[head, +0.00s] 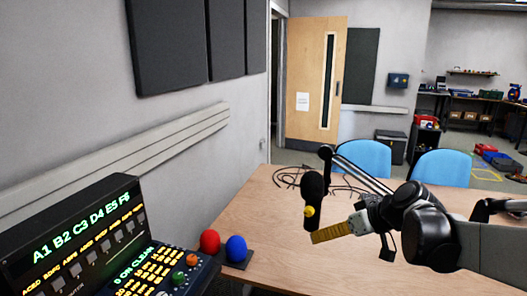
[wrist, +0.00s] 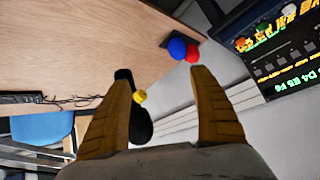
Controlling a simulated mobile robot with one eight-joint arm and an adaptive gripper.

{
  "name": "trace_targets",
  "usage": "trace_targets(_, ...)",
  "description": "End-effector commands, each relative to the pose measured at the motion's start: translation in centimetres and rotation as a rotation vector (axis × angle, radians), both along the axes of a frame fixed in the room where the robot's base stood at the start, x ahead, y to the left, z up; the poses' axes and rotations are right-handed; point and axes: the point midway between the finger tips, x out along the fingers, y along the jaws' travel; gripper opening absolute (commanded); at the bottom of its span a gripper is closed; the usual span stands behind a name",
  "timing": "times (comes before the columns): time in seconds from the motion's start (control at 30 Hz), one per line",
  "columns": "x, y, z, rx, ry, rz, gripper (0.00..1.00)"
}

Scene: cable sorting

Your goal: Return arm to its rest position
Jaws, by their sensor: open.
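My gripper (head: 318,237) is held above the wooden table in the head view, its tan fingers pointing left. In the wrist view my gripper (wrist: 163,78) has its two fingers wide apart, with nothing held between them. A dark microphone (head: 314,187) with a small yellow knob hangs on a boom arm just above the fingers in the head view. It also shows in the wrist view (wrist: 142,127), partly hidden behind the left finger; I cannot tell whether they touch.
Black cables (head: 290,177) lie at the table's far left edge. A console (head: 75,240) with a lit display stands at left, beside red (head: 210,241) and blue (head: 236,248) balls. Two blue chairs (head: 366,158) stand behind the table (head: 290,265). The table's front middle is clear.

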Motion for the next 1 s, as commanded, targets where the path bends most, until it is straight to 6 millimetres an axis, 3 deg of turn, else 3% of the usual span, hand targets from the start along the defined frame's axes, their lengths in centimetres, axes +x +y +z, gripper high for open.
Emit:
trace_targets(0.03,-2.4,0.7,0.4,-0.021,0.03,-0.032,0.72)
trace_targets(0.3,-14.3,1.3,0.2,-0.134,0.135,-0.266,0.72)
trace_targets(0.5,-20.9,0.1,-1.4,-0.193,0.135,-0.419,0.72)
trace_targets(0.7,-23.5,-0.8,-2.5,-0.213,0.118,-0.494,0.72)
trace_targets(1.0,-23.7,-0.9,-2.6,-0.215,0.114,-0.505,0.72)
